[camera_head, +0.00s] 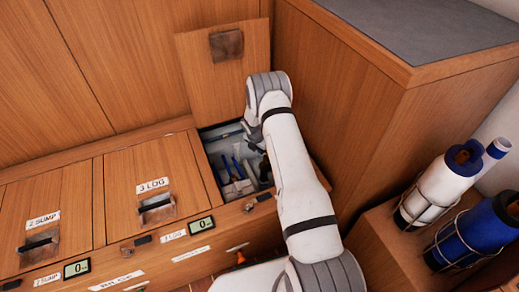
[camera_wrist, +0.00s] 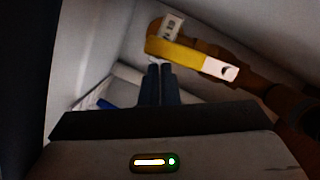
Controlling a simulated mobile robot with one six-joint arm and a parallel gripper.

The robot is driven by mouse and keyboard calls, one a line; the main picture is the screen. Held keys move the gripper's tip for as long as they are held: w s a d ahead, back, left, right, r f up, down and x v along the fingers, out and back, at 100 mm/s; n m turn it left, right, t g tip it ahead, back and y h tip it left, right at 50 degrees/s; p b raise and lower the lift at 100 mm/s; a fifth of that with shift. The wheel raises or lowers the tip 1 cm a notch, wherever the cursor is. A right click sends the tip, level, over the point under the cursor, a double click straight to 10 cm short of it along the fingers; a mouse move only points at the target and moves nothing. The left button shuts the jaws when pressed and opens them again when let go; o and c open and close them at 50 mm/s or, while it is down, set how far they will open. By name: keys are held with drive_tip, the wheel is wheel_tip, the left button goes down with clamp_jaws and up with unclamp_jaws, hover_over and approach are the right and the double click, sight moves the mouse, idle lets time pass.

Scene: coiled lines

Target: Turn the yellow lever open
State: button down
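The yellow lever (camera_wrist: 185,53) shows in the wrist view, at the upper middle. It has a white end at its right and a small white tag (camera_wrist: 172,27) above its left end, and it lies against a brownish pipe-like part. My gripper (camera_wrist: 162,70) points toward it, with two dark fingertips close together and nothing seen between them. The tips appear just below the lever in the picture; whether they touch it I cannot tell. In the head view my arm reaches down into the open compartment (camera_head: 205,160), and the lever is hidden there.
The compartment's wooden lid (camera_head: 222,75) stands raised behind it. Inside lie blue-handled items (camera_head: 232,168). Closed lids labelled 3 LOG (camera_head: 150,200) and 2 SUMP (camera_head: 40,235) are to the left. A tall wooden cabinet (camera_head: 345,90) and blue-and-white cylinders (camera_head: 440,190) stand right.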

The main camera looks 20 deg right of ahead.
drive_tip(key=shift+w+d, duration=0.2)
drive_tip(key=shift+d, duration=0.15)
idle(0.4)
drive_tip(key=a+r+p, duration=0.4)
drive_tip(key=a+r, duration=0.3)
drive_tip(key=r, duration=0.3)
drive_tip(key=s+r+m+p, duration=0.4)
drive_tip(key=r, duration=0.9)
drive_tip(key=s+r+m+p, duration=0.3)
drive_tip(key=s+r+p, duration=0.15)
drive_tip(key=r, duration=0.85)
drive_tip(key=s+r+m+p, duration=0.3)
drive_tip(key=r+m+p, duration=0.15)
drive_tip(key=r, duration=0.95)
drive_tip(key=s+a+r+m+t+y+p, duration=0.1)
drive_tip(key=s+r+m+p, duration=1.2)
drive_tip(key=s+r, duration=1.5)
drive_tip(key=y+p, duration=0.1)
drive_tip(key=p, duration=0.2)
drive_tip(key=shift+s+a, duration=0.2)
drive_tip(key=shift+s, duration=0.1)
